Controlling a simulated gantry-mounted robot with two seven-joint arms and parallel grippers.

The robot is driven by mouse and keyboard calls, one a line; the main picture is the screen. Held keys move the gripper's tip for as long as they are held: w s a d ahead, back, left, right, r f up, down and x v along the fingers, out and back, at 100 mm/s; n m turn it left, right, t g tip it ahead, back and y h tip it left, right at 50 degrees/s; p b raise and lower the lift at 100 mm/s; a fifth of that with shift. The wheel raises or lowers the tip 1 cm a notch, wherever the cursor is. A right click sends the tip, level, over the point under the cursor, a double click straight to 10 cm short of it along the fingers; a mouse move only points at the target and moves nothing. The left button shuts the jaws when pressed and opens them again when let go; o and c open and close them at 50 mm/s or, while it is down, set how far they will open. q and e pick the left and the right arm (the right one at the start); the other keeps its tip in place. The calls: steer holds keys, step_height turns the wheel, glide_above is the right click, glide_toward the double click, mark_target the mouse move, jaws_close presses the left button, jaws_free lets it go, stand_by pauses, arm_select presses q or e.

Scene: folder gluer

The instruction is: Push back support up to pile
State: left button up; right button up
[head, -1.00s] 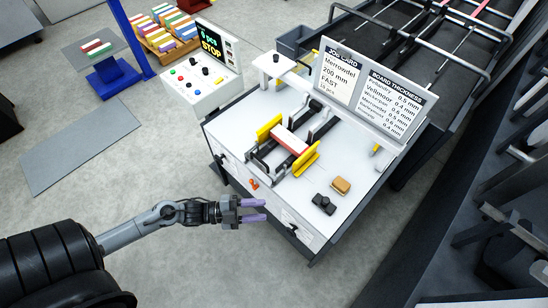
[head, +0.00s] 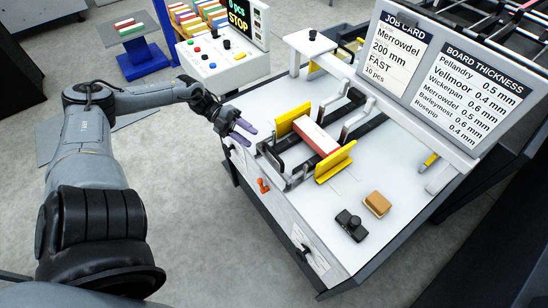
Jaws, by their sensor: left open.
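The pile (head: 318,139), white on top with a red front face, lies on the feeder table (head: 240,104) between two yellow side guides, one behind it (head: 293,119) and one in front (head: 335,162). Dark rails run beside and under it. A grey and black bracket (head: 272,160) at the rails' near-left end looks like the back support, with a gap to the pile; I cannot tell exactly. My left gripper (head: 246,132) has purple fingers, is open and empty, and is at the table's left edge, left of that bracket and apart from it. My right gripper is out of view.
A job card and board thickness panel (head: 445,75) stands behind the feeder. A control box with a STOP display (head: 225,55) is at the back left. A black knobbed block (head: 351,225) and a tan block (head: 377,204) lie on the table's front right.

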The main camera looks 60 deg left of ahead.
mark_target(273, 151)
arm_select(q)
steer(key=b+x, duration=0.2)
steer(key=x, duration=0.8)
steer(key=shift+w+d, duration=0.1)
steer(key=shift+d, duration=0.1)
jaws_close()
